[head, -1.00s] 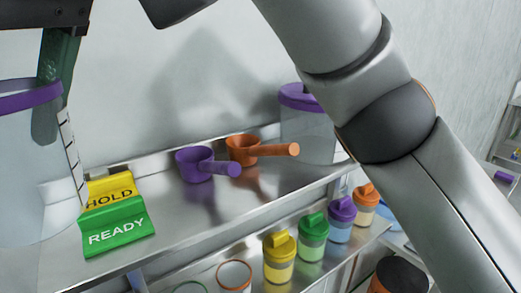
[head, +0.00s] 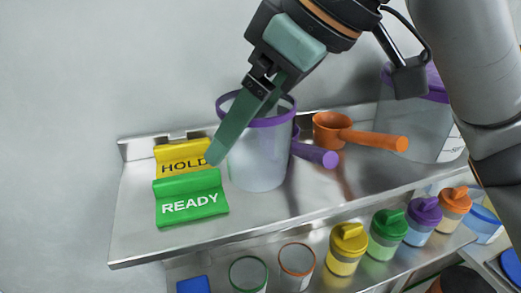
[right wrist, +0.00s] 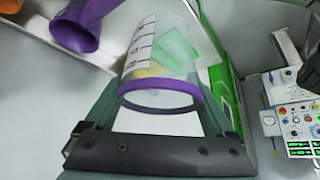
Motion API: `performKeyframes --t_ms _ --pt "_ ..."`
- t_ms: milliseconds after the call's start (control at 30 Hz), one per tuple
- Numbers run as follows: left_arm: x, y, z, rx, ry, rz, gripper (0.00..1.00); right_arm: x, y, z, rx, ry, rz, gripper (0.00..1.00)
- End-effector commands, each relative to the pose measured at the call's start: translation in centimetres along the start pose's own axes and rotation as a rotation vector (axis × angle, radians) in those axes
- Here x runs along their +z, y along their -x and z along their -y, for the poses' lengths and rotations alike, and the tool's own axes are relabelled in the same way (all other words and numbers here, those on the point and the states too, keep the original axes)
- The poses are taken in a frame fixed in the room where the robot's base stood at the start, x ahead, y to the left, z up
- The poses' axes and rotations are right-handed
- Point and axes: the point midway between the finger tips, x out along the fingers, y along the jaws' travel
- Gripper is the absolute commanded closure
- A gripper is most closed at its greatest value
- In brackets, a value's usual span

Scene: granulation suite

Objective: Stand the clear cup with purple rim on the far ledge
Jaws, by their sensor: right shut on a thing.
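The clear cup with purple rim (head: 258,165) is upright at the metal ledge (head: 290,207), just right of the HOLD and READY signs. My right gripper (head: 236,135) is shut on it, with a green finger across its near left side. In the right wrist view the cup (right wrist: 160,65) sits between both fingers of the gripper (right wrist: 155,104), its purple rim towards the camera. The cup's base is close to the ledge surface; I cannot tell whether it touches. My left gripper is not in view.
A yellow HOLD sign (head: 180,155) and green READY sign (head: 190,200) stand left of the cup. A purple scoop (head: 316,155), orange scoop (head: 345,133) and another purple-rimmed clear container (head: 405,120) are to the right. Several lidded jars, such as a yellow one (head: 346,250), line the lower shelf.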

Motion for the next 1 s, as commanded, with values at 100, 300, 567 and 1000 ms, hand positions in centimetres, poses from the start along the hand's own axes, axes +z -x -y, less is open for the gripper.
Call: performKeyframes --t_ms 100,300,567,1000 --pt "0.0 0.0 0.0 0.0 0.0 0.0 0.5 1.0 -0.8 -0.9 0.0 0.0 -0.001 0.65" --pt "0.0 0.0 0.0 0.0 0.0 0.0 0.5 2.3 -1.8 -2.0 -0.001 -0.001 0.002 0.65" --pt "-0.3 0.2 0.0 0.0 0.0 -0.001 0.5 3.6 -4.1 -1.8 0.0 0.001 -0.001 0.65" --pt "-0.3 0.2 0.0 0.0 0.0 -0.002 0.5 3.8 -4.3 -1.8 0.0 0.001 -0.001 0.0"
